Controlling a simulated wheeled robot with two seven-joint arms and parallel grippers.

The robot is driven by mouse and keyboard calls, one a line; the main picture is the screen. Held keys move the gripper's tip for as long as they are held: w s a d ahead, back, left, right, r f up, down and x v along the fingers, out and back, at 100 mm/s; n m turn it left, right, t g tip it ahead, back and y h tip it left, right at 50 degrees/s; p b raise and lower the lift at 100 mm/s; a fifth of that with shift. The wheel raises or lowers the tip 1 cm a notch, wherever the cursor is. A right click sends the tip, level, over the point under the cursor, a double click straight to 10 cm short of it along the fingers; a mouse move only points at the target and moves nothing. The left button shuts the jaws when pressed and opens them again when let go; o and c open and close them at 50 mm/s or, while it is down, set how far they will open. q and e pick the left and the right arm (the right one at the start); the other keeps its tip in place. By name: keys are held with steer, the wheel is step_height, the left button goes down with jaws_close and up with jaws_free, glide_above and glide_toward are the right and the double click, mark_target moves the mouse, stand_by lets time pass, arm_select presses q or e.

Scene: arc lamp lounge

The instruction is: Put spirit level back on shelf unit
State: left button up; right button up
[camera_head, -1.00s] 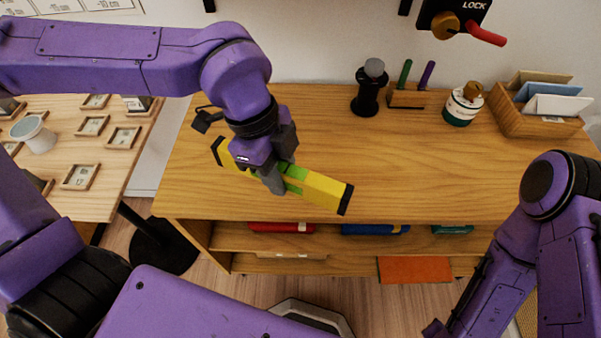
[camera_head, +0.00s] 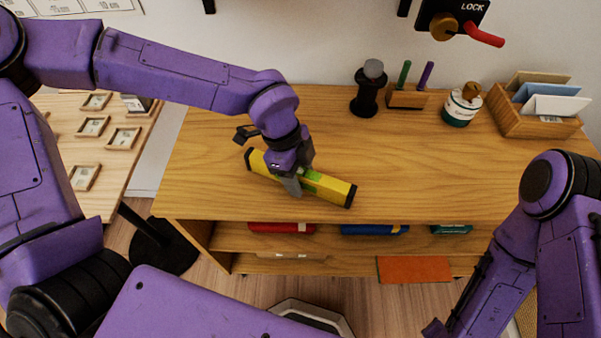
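The spirit level is a yellow bar (camera_head: 333,189) with black end caps and green parts. It lies slanted over the wooden top of the shelf unit (camera_head: 420,180), left of the middle. My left gripper (camera_head: 293,184) is around the middle of the level, one grey finger showing on its near side; the far finger is hidden. The gripper looks shut on the level. The level is at or very near the top; I cannot tell whether it touches. My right arm is at the lower right, its fingers out of view.
A black stamp-like object (camera_head: 368,92), a pen holder (camera_head: 407,97), a round pot (camera_head: 462,106) and an envelope box (camera_head: 537,123) stand along the back. Red (camera_head: 281,228) and blue (camera_head: 374,230) items lie on the shelf below. The top's middle and right are clear.

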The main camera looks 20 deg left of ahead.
arm_select(q)
steer(key=v, duration=1.2)
steer(key=shift+p, duration=0.35)
